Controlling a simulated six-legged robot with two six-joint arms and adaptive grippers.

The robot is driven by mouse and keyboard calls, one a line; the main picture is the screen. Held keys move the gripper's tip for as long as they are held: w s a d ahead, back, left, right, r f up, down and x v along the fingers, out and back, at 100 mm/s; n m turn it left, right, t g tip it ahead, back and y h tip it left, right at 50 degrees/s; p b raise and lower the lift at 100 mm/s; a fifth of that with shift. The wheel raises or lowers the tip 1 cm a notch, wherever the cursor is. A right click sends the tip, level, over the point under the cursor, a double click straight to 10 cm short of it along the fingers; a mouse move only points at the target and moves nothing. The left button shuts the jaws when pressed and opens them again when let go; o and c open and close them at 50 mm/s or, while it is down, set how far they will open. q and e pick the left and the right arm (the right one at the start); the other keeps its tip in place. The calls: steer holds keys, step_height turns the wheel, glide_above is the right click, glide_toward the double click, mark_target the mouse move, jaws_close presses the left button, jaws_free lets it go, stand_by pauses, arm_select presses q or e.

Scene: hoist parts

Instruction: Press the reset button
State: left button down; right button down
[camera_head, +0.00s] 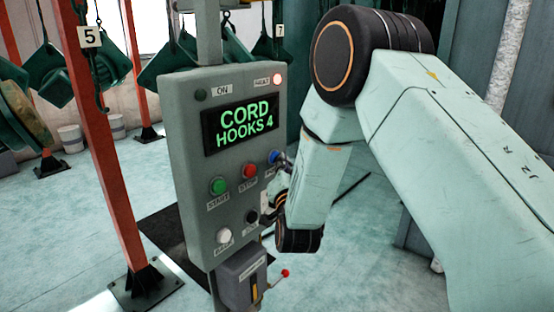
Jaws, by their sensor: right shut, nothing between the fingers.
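A grey control panel (184,150) stands upright at the middle. Its blue button (274,157) is at the right edge, with its label partly hidden by my right gripper, so I cannot read whether it says reset. A green START button (218,186) and a red STOP button (249,171) are to its left. My right gripper (277,178) is shut and empty, close to the panel just below the blue button. My wrist hides part of the gripper, and I cannot tell whether it touches the button. My left gripper is out of view.
The panel's screen (240,124) reads "CORD HOOKS 4", with a lit lamp (278,79) above. White (223,237) and black (252,216) buttons sit lower. A box with a red-knobbed lever (285,273) hangs below. An orange post (105,150) stands left.

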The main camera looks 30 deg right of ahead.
steer(key=shift+a, duration=0.1)
steer(key=shift+w, duration=0.15)
stand_by(0.3)
steer(key=shift+s, duration=0.2)
steer(key=shift+s+d, duration=0.45)
steer(key=shift+s, duration=0.1)
steer(key=s, duration=0.1)
steer(key=s+d, duration=0.1)
steer(key=s, duration=0.1)
steer(key=s+p, duration=0.1)
steer(key=shift+s+d, duration=0.35)
steer(key=shift+d, duration=0.05)
steer(key=shift+f, duration=0.1)
